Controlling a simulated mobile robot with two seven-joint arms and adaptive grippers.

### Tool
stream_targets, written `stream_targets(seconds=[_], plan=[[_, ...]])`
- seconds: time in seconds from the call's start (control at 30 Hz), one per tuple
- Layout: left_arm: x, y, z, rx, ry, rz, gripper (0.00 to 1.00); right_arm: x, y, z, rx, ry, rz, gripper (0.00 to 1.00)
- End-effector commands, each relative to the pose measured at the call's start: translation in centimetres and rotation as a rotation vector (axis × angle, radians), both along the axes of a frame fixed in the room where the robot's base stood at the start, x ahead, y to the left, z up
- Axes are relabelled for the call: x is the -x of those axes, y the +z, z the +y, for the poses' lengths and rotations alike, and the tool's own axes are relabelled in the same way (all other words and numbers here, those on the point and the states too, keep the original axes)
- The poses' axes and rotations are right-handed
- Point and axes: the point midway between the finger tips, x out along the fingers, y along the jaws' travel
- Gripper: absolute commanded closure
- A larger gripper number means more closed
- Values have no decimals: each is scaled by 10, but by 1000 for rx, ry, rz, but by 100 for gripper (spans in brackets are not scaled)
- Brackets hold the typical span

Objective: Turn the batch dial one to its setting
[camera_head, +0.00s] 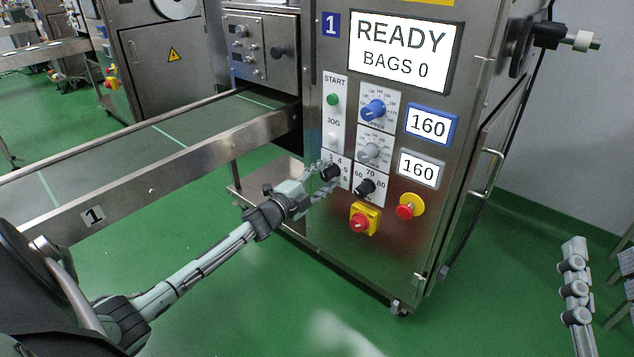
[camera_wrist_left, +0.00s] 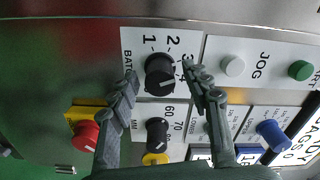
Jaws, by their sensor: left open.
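The batch dial is a black knob on a white plate of machine 1. In the left wrist view the batch dial (camera_wrist_left: 159,77) sits between my fingertips, with printed numbers 1, 2, 3 and 4 along its upper and right side. Its white pointer line slants toward the right, near the 4. In the head view the dial (camera_head: 330,173) is partly hidden by my fingers. My left gripper (camera_head: 322,177) is open, with one finger on each side of the dial; I cannot tell whether they touch it. My right gripper (camera_head: 575,262) is at the lower right, away from the machine.
A yellow-and-red switch (camera_head: 362,220), red emergency button (camera_head: 408,206), green start button (camera_head: 333,99) and blue dial (camera_head: 374,110) are nearby. The screen (camera_head: 403,52) reads READY, BAGS 0. A conveyor (camera_head: 150,183) stands left.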

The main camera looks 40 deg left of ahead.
Motion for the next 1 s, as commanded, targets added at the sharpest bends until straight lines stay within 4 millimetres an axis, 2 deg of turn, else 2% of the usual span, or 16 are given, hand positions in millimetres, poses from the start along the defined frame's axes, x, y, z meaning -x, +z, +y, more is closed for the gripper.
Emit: stream_targets(seconds=[0.17, 0.4, 0.6, 0.77, 1.0], plan=[[26, -2, 2, -1, -1, 4, 52, 0, 0, 0, -4, -1, 0, 60], [78, -2, 6, 1, 0, 5, 52, 1, 1, 0, -6, -1, 0, 60], [108, -1, 8, 1, 0, 2, 52, 1, 1, 0, -7, -1, 1, 60], [116, 0, 9, 0, 0, 0, 52, 1, 1, 0, -7, -1, 1, 60], [117, 0, 9, 0, 0, 0, 52, 1, 1, 0, -7, -1, 1, 60]])
